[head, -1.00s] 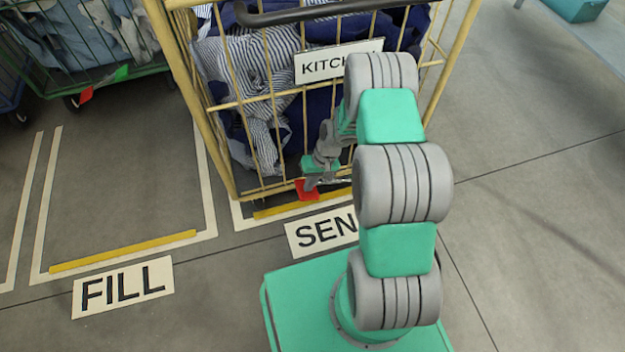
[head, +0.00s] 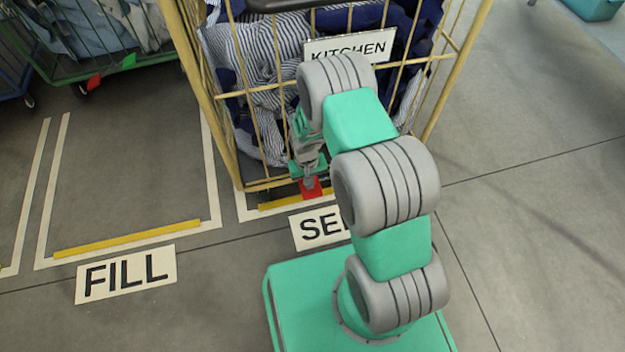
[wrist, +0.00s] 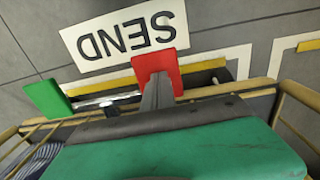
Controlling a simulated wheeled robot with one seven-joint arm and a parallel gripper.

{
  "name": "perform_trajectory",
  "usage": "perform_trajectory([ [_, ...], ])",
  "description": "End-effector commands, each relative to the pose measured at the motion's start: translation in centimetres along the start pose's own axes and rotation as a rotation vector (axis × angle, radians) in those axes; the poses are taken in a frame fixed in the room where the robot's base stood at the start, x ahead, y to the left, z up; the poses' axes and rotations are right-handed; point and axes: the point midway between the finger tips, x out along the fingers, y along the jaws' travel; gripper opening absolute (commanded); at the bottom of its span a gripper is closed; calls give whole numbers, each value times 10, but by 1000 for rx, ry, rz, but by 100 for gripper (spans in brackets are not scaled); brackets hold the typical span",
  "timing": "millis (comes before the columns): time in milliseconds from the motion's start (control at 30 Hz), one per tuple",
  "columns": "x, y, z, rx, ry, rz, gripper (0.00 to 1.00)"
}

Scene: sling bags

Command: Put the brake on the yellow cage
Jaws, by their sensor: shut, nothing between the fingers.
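The yellow cage (head: 205,105) stands upright in the SEND bay, with a KITCHEN sign and striped and dark blue cloth inside. A red pedal (head: 311,188) is at its lower front edge; it also shows in the wrist view (wrist: 158,64). A green pedal (wrist: 48,99) is to its left in the wrist view. My gripper (head: 309,181) is low at the cage's front, right at the red pedal. In the wrist view my gripper (wrist: 158,88) is shut and empty, its tips against or just over the red pedal; I cannot tell if they touch.
The SEND floor sign (head: 318,229) lies in front of the cage. To the left is the empty bay with the FILL sign (head: 126,274). A green cage (head: 100,70) with its own red and green pedals stands behind that bay.

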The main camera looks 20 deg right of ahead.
Motion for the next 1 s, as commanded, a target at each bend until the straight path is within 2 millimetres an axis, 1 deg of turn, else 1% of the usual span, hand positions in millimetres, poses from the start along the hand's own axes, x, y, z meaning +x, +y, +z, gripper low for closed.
perform_trajectory([
  [33,9,-4,1,-7,-2,35,0],
  [267,27,-8,1,-4,-2,194,0],
  [600,38,-8,1,1,-2,191,0],
  [1000,42,-8,2,0,-2,189,0],
])
